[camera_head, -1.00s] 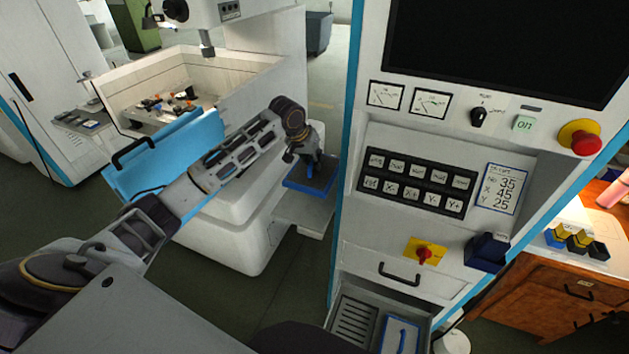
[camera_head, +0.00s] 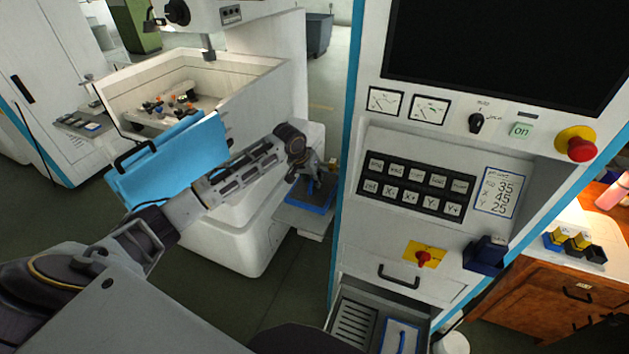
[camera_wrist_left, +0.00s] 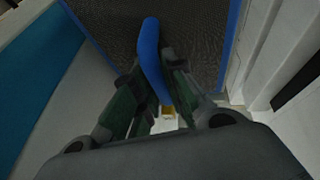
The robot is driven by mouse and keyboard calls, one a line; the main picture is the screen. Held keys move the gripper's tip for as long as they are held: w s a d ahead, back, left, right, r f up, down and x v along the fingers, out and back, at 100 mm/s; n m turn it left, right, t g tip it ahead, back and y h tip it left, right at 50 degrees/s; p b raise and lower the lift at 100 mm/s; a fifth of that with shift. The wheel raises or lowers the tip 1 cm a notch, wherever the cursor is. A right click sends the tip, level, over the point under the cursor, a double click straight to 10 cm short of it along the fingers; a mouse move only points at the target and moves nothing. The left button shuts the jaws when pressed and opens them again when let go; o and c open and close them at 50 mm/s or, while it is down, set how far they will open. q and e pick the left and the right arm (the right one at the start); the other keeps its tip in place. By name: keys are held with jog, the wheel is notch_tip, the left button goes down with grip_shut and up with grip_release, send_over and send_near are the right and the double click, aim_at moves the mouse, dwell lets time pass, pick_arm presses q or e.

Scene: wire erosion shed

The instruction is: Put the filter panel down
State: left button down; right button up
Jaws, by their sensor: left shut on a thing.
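The filter panel (camera_head: 309,200) has a blue frame. It lies roughly flat at the small pale shelf (camera_head: 300,221) on the machine's side; I cannot tell whether it touches the shelf. My left gripper (camera_head: 311,172) is above the panel, shut on its blue handle. In the left wrist view the gripper's fingers (camera_wrist_left: 157,92) close around the blue handle (camera_wrist_left: 149,48), with the panel's dark mesh face (camera_wrist_left: 198,35) behind it. The far part of the panel is cut off in that view. My right gripper is not in view.
The control cabinet (camera_head: 395,240) stands close to the right of the panel. An open bay at its foot holds a slotted plate (camera_head: 355,322) and another blue-edged panel (camera_head: 402,336). The blue machine door (camera_head: 170,163) is behind my left arm. Floor (camera_head: 290,290) shows below the shelf.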

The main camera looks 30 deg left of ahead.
pick_arm(q)
jog(key=shift+f, duration=0.6)
jog(key=shift+f, duration=0.1)
jog(key=c, duration=1.5)
grip_release()
jog(key=shift+b+v, duration=1.1)
jog(key=shift+v, duration=5)
